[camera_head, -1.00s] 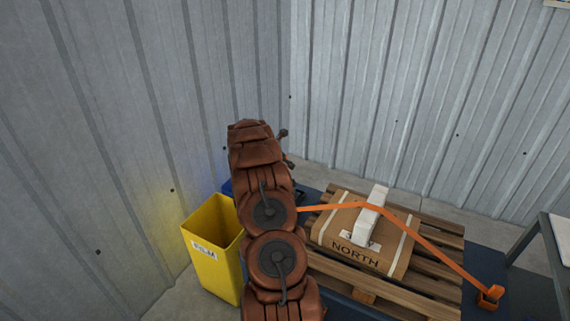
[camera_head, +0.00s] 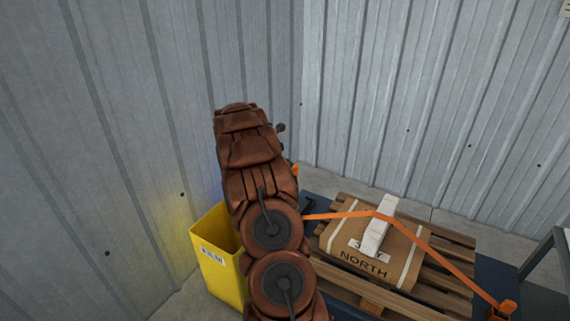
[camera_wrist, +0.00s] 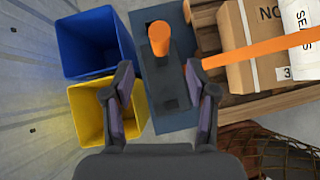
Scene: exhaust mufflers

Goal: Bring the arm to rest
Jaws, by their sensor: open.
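My brown arm (camera_head: 258,195) stands raised in the middle of the head view, in front of the yellow bin. My gripper (camera_wrist: 163,92) shows in the wrist view with its two dark fingers apart and nothing between them. It faces down above a dark blue surface (camera_wrist: 175,122) with a dark fitting and an orange post (camera_wrist: 159,38) on it. In the head view the gripper itself is hidden behind the arm.
A yellow bin (camera_head: 222,270) and a blue bin (camera_wrist: 88,45) stand by the left wall. At right, a carton marked NORTH (camera_head: 345,255) lies on a wooden pallet (camera_head: 455,257), with an orange strap (camera_head: 440,252) across it. Corrugated walls (camera_head: 400,90) close the corner.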

